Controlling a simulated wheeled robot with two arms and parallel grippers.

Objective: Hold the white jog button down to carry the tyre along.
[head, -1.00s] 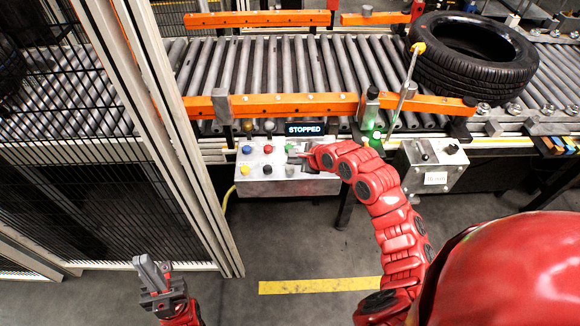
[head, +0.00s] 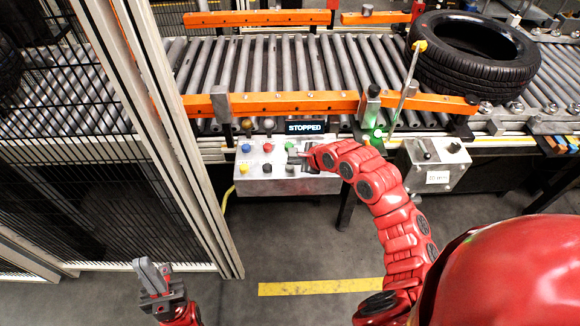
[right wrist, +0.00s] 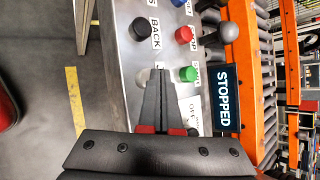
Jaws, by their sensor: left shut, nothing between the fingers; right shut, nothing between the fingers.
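The black tyre (head: 490,72) lies flat on the roller conveyor (head: 290,65) at the right. The button box (head: 325,185) stands at the conveyor's near side, and its display (head: 305,128) reads STOPPED. The white button (right wrist: 142,77) shows in the right wrist view beside the green one, partly hidden by my fingers. My right gripper (head: 303,155) is shut and empty; its fingertips (right wrist: 157,74) are over the box close to the white button. I cannot tell whether they touch it. My left gripper (head: 148,263) is shut and empty, low at the left, away from the box.
Blue (head: 246,148), red (head: 268,148) and green (head: 290,147) buttons sit close together. A black button (right wrist: 139,28) is labelled BACK. A post with a yellow tip (head: 419,47) stands near the tyre. A mesh fence (head: 70,190) stands at the left. A second control box (head: 437,165) is at the right.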

